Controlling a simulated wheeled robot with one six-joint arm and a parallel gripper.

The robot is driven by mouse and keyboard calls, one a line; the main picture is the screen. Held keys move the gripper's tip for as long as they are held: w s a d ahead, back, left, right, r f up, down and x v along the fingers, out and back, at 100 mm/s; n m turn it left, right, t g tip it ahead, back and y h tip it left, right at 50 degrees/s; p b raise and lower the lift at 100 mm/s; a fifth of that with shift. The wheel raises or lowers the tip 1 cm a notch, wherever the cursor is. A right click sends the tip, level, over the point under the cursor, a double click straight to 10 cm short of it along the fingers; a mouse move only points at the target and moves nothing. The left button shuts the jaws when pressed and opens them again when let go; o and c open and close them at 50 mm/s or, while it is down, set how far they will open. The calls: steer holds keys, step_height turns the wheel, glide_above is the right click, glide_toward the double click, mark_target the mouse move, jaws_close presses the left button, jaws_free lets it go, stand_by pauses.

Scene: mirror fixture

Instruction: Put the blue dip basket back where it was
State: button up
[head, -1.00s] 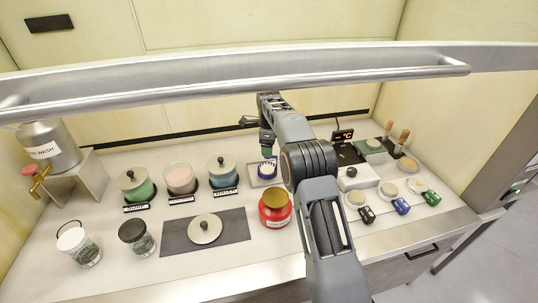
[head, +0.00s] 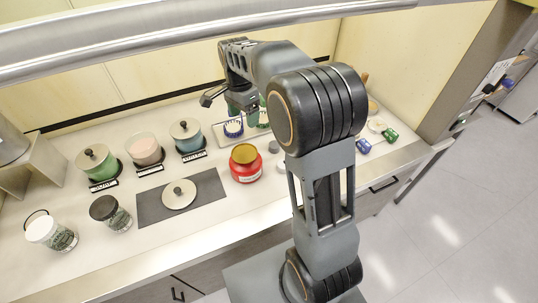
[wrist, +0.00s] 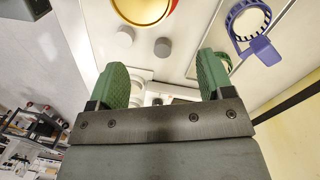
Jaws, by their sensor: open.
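The blue dip basket (head: 233,128) is a small ring-shaped basket on a light tray (head: 222,143) behind the red jar. In the wrist view the blue basket (wrist: 236,24) is at the upper right, its flat handle towards my right finger. My gripper (wrist: 162,68) is open, its two green pads apart with nothing held between them. In the head view my gripper (head: 246,107) hangs close to the basket and partly hides the tray. In the wrist view the basket lies outside the space between the fingers. A green ring-shaped piece (wrist: 224,63) shows partly behind the right finger.
A red jar with a gold lid (head: 246,166) stands just in front of the tray. A loose lid (head: 179,195) lies on a dark mat (head: 217,188). A metal rail (head: 150,47) crosses above.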

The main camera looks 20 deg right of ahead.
steer(key=s+r+n+t, duration=0.1)
steer(key=s+n+t, duration=0.4)
steer(key=s+n, duration=0.8)
steer(key=s, duration=0.6)
steer(key=shift+s+a+n+t, duration=0.15)
steer(key=shift+s+n+t, duration=0.15)
steer(key=shift+n, duration=0.1)
